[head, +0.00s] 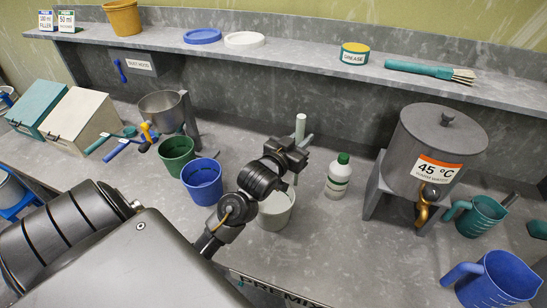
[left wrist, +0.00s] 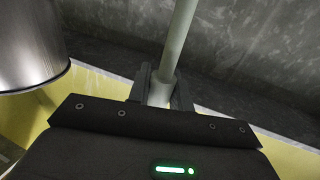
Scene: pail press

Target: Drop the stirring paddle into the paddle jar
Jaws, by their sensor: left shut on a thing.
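My left gripper (head: 298,158) is shut on the pale stirring paddle (head: 300,126), whose shaft stands up above the fingers. In the left wrist view, the paddle's shaft (left wrist: 180,40) runs up from between the fingers (left wrist: 160,92). The gripper is above the back rim of a white pail (head: 275,211). My right gripper is out of view.
A blue pail (head: 203,184) and green pail (head: 176,157) stand left of the white pail. A white bottle (head: 339,178) with a green cap and a steel water tank (head: 433,150) stand to the right. The shelf (head: 300,55) runs along the back.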

